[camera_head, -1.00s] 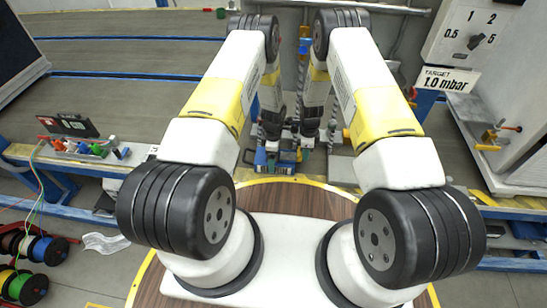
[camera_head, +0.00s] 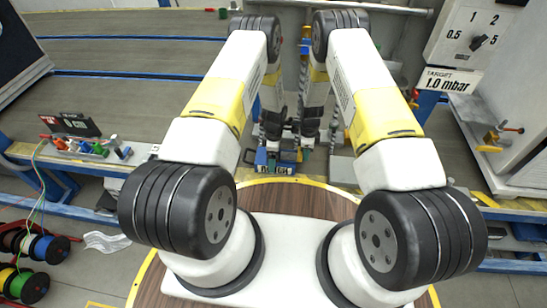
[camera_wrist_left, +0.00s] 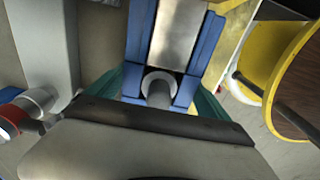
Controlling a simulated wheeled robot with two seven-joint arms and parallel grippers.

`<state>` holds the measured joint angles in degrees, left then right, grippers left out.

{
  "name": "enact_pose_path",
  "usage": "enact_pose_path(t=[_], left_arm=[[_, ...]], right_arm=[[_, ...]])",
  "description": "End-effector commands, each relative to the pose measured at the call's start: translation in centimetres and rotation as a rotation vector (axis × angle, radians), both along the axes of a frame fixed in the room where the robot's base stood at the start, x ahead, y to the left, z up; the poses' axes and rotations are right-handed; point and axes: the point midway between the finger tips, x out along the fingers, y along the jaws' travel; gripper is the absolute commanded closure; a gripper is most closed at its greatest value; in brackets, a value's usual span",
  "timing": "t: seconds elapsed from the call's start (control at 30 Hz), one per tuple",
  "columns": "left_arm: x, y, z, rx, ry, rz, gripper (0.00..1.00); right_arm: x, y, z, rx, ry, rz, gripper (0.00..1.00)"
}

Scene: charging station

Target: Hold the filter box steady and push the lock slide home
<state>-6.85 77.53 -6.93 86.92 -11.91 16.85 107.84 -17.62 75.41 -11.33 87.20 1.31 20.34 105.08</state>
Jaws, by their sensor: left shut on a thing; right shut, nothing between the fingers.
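The blue filter box (camera_head: 272,160) is small in the head view, low between my two forearms, beyond the round wooden top. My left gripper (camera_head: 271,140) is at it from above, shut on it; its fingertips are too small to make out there. In the left wrist view, the box's blue frame (camera_wrist_left: 140,35) holds a bright metal plate (camera_wrist_left: 178,30), with a grey round knob or pin (camera_wrist_left: 158,90) at its near end. I cannot tell which part is the lock slide. My right gripper (camera_head: 307,138) is shut and empty, close beside the left one.
A yellow-rimmed round wooden top (camera_head: 285,195) lies under my arms. A tray of small coloured parts (camera_head: 90,150) stands at left, with cable spools (camera_head: 35,250) below. A dial panel (camera_head: 478,38) with a "1.0 mbar" sign (camera_head: 450,80) is at right.

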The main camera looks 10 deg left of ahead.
Motion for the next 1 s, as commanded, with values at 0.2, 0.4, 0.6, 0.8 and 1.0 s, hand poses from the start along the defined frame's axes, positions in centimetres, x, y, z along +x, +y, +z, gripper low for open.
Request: enact_pose_path(t=[0.2, 0.4, 0.6, 0.8, 1.0], left_arm=[[-0.4, -2.7, -0.2, -0.024, 0.004, -0.027, 0.66], [-0.4, -2.7, -0.2, -0.024, 0.004, -0.027, 0.66], [-0.4, -2.7, -0.2, -0.024, 0.004, -0.027, 0.66], [-0.3, -2.7, -0.1, -0.024, 0.002, -0.027, 0.66], [-0.2, -2.7, -0.1, -0.025, -0.001, -0.027, 0.66]], right_arm=[[-0.2, 3.9, 0.5, 0.039, -0.008, 0.045, 1.00], [-0.2, 3.7, 0.5, 0.039, -0.008, 0.044, 1.00], [-0.1, 2.9, 0.6, 0.038, -0.009, 0.045, 1.00], [-0.1, 2.0, 0.7, 0.038, -0.008, 0.045, 1.00], [-0.2, 1.8, 1.2, 0.037, -0.006, 0.047, 1.00]])
